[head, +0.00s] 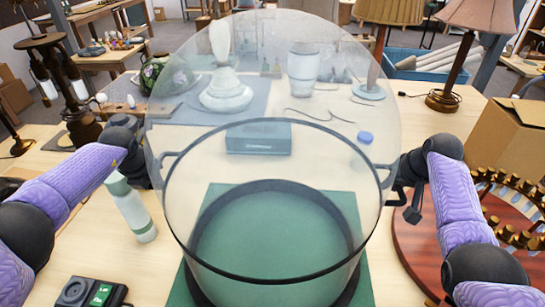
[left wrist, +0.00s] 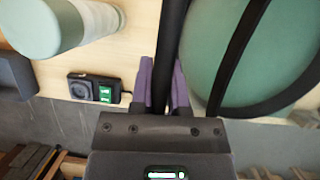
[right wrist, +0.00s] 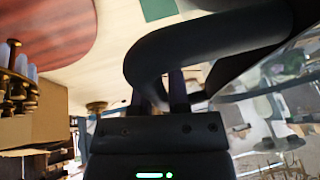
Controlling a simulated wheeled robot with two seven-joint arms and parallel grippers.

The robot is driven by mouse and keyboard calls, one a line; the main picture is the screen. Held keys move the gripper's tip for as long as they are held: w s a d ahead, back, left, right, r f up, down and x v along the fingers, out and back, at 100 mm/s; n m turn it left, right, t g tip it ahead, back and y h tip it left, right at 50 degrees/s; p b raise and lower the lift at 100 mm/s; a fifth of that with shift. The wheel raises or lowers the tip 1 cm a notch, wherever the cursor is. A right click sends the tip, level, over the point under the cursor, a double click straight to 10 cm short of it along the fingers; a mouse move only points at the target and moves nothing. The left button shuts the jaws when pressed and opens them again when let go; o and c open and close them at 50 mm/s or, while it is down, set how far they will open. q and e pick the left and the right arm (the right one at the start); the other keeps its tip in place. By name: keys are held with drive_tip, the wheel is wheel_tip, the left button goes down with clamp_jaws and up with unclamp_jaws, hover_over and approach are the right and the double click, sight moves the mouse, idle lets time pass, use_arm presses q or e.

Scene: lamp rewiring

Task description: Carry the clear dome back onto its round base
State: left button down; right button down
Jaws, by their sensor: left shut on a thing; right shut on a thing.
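The clear dome (head: 200,130) is large, with a black rim and a black handle on each side. In the head view it hangs upright above the round base (head: 212,206), a dark ring on a green mat (head: 345,200). The base shows through the dome; a gap between them is hard to judge. My left gripper (left wrist: 163,92) is shut on the dome's left handle (left wrist: 172,40). My right gripper (right wrist: 165,92) is shut on its right handle (right wrist: 190,50). In the head view both gripper tips are largely hidden at the dome's sides.
A pale green bottle (head: 132,210) stands left of the mat, and a small dark device (head: 90,291) lies in front of it. A red-brown round board (head: 415,245) with brass fittings and a cardboard box (head: 500,135) are right. A teal box (head: 258,138) shows behind, through the dome.

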use_arm(q)
drive_tip(key=shift+w+r, duration=0.1)
drive_tip(key=shift+r, duration=0.05)
use_arm(e)
drive_tip(key=shift+w+r, duration=0.1)
drive_tip(key=shift+r, duration=0.05)
